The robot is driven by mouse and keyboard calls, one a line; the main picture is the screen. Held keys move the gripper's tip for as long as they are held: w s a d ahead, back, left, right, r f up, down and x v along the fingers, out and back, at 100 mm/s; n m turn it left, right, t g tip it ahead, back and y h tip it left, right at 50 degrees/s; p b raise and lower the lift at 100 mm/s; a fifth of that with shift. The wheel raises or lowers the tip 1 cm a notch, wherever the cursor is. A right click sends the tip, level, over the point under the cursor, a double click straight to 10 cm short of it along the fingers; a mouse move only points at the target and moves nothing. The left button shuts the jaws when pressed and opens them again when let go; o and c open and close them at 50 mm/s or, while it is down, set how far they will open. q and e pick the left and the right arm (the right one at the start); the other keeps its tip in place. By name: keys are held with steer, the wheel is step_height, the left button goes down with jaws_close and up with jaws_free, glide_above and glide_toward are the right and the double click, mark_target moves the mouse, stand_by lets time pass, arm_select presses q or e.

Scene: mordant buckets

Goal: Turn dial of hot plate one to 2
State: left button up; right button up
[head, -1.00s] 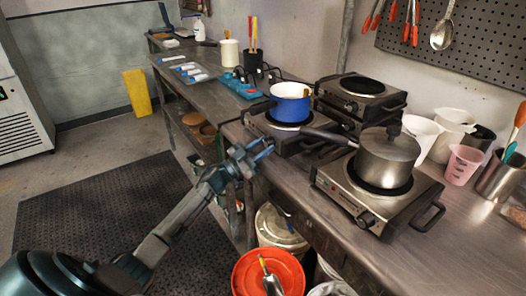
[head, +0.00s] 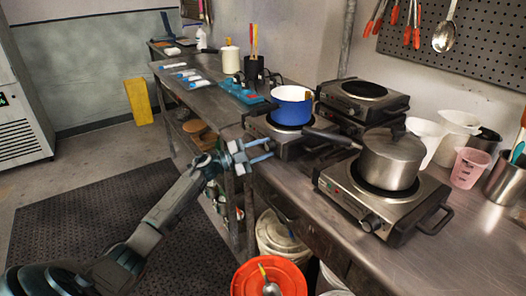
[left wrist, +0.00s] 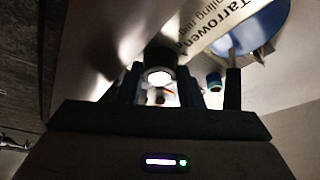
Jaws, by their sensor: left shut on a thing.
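A hot plate (head: 262,131) with a blue pot (head: 291,110) on it stands at the bench's front edge. My left gripper (head: 270,151) is at its front, fingers pointing toward it. In the left wrist view, a round dial with a bright face (left wrist: 160,75) shows between the fingers, and the gripper (left wrist: 180,92) is shut on it. The dial's setting is unreadable. A nearer hot plate (head: 345,190) bears a grey saucepan (head: 390,160); its dial (head: 370,222) is free. No number marks either plate in view. My right gripper is out of view.
Another hot plate (head: 375,108) is stacked behind. The saucepan's handle (head: 330,137) reaches toward the blue pot. An orange-lidded bucket (head: 262,275) and a white bucket (head: 278,238) stand below the bench. White and pink beakers (head: 468,168) stand at right.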

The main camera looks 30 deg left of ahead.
arm_select(q)
steer(key=shift+m, duration=0.4)
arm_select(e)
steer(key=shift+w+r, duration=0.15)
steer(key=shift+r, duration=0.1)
arm_select(q)
steer(key=o, duration=1)
steer(key=shift+s, duration=0.1)
steer(key=shift+f, duration=0.1)
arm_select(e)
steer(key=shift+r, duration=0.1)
